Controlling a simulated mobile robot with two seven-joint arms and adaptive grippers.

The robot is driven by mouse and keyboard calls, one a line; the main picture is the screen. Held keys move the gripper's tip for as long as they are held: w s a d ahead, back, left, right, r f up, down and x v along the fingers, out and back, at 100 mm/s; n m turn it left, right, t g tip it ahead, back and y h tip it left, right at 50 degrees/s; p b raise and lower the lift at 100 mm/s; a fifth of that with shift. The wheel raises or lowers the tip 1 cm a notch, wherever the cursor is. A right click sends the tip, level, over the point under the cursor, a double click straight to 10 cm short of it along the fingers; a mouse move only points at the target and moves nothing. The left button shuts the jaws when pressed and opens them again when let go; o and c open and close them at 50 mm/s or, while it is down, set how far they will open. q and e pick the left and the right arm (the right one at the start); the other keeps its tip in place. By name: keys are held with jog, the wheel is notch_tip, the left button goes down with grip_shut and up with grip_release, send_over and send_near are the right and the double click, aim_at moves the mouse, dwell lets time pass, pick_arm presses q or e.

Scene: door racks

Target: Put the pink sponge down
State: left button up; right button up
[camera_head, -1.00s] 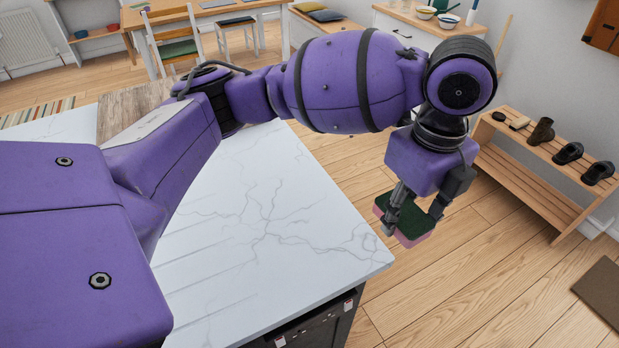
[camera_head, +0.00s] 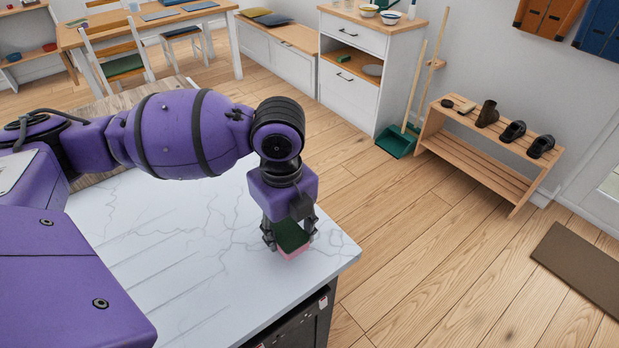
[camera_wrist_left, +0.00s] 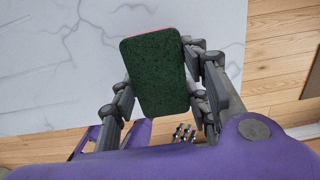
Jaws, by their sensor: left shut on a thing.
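The pink sponge (camera_head: 294,252) has a dark green scouring top and a pink lower layer. My left gripper (camera_head: 289,236) is shut on it. In the head view it is over the white marble-patterned countertop (camera_head: 200,235), near the right edge. I cannot tell whether the sponge touches the surface or hangs just above it. In the left wrist view the sponge's green face (camera_wrist_left: 156,75) lies between the two fingers, with a thin pink edge at the top. My right gripper is not in view.
The countertop around the sponge is bare. Its right edge drops to the wooden floor (camera_head: 400,240). A slatted shoe rack (camera_head: 470,150), a green dustpan (camera_head: 396,141) and a white cabinet (camera_head: 345,85) stand beyond. A brown mat (camera_head: 585,265) lies at right.

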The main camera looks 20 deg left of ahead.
aim_at(287, 240)
pick_arm(q)
notch_tip(287, 240, down, 3)
jog(key=shift+s+a+f, duration=0.1)
jog(key=o, duration=0.9)
jog(key=shift+c, duration=0.2)
notch_tip(287, 240, up, 11)
jog(key=shift+p, duration=0.5)
jog(key=shift+r, duration=0.6)
